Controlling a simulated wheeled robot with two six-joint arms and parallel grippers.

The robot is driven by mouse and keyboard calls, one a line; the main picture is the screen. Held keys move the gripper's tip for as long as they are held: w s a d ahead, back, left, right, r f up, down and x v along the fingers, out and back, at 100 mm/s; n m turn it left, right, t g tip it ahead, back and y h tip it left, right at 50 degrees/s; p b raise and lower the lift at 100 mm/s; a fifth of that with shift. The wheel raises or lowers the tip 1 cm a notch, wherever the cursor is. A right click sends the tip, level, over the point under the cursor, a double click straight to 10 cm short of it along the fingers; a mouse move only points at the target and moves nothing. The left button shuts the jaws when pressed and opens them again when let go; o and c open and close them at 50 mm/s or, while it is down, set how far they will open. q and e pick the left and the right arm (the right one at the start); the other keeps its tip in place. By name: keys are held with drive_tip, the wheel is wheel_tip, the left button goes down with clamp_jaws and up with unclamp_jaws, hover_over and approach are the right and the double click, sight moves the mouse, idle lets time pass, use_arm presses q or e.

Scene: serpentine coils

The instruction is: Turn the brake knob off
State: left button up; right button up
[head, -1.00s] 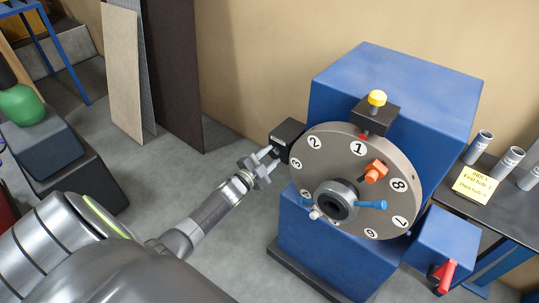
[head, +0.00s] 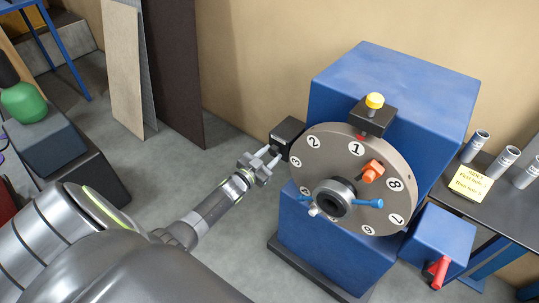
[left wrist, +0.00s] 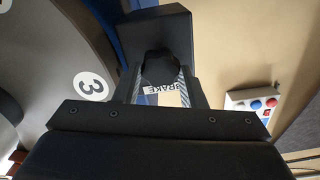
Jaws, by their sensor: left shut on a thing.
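The brake box (head: 287,131) is a small black block at the left rim of the numbered disc. The dark brake knob (left wrist: 160,68) shows in the left wrist view, in front of the black box and above a partly covered "BRAKE" label (left wrist: 160,88). My left gripper (head: 271,153) reaches the box from the lower left. Its fingers (left wrist: 158,80) are shut on the knob, one on each side. The knob's pointer and setting are hidden from me. My right gripper is in neither view.
The grey numbered disc (head: 330,150) has a red-orange block (head: 372,171) and blue handles, on a blue cabinet (head: 400,85). A red lever (head: 439,272) is at lower right.

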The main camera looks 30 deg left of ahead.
use_arm(q)
drive_tip(key=shift+f, duration=0.1)
idle(0.3)
drive_tip(key=o, duration=1)
drive_tip(key=s+a+b, duration=0.1)
drive_tip(key=s+b, duration=0.1)
drive_tip(key=s, duration=1.5)
drive_tip(key=shift+s+a, duration=0.2)
